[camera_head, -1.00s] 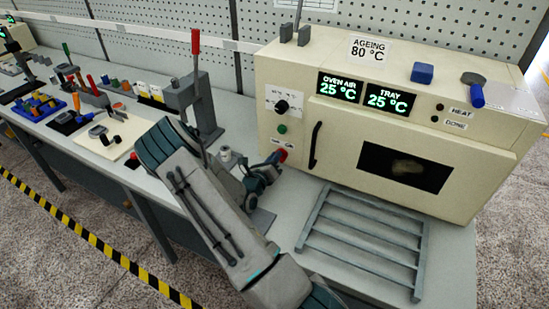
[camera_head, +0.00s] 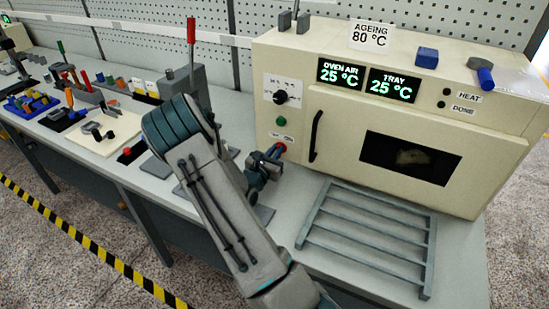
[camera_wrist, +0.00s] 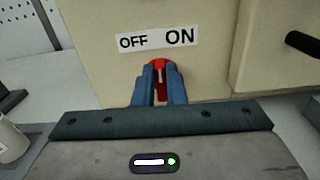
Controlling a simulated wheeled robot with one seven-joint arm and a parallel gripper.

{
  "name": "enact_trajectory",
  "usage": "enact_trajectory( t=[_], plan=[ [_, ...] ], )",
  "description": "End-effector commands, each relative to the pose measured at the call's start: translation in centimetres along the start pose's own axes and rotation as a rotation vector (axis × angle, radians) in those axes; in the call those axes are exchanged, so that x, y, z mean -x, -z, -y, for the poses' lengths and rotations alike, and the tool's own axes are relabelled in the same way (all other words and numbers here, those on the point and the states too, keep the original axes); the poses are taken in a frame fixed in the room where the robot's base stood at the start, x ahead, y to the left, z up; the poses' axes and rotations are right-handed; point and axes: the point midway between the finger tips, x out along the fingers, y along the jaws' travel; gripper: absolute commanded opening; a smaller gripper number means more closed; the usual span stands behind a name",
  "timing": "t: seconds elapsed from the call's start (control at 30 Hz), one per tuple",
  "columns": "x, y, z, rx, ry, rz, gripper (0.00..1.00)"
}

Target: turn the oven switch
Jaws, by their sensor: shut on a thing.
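The oven (camera_head: 400,120) is a cream box labelled AGEING 80 °C, with displays reading 25 °C. Its red switch (camera_head: 280,147) sits low on the left of the front, below a green button. In the wrist view the red switch (camera_wrist: 157,66) lies under an OFF / ON label (camera_wrist: 157,39), between my blue fingertips. My gripper (camera_head: 273,153) is shut on the switch; the fingers (camera_wrist: 159,84) hide most of it. A red part with a white line shows above and between the fingers. I cannot tell clearly which way the switch points.
A grey rack (camera_head: 370,235) lies on the bench in front of the oven. The oven door handle (camera_head: 316,136) is right of the switch. A red-handled press (camera_head: 191,70) stands left of the oven. A blue block (camera_head: 427,57) is on top.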

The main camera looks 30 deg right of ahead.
Motion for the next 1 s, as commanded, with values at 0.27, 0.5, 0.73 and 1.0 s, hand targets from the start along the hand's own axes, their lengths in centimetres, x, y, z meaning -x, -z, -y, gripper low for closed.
enact_trajectory(
  t=[0.27,0.5,0.73,1.0],
  plan=[
    [-0.04,0.59,0.42,-0.261,0.0,0.004,0.0],
    [-0.05,0.59,0.63,-0.44,-0.002,0.003,0.0],
    [-0.02,0.45,0.78,-0.548,-0.002,0.002,0.0],
    [-0.02,0.26,0.84,-0.6,-0.002,0.002,0.0]
  ],
)
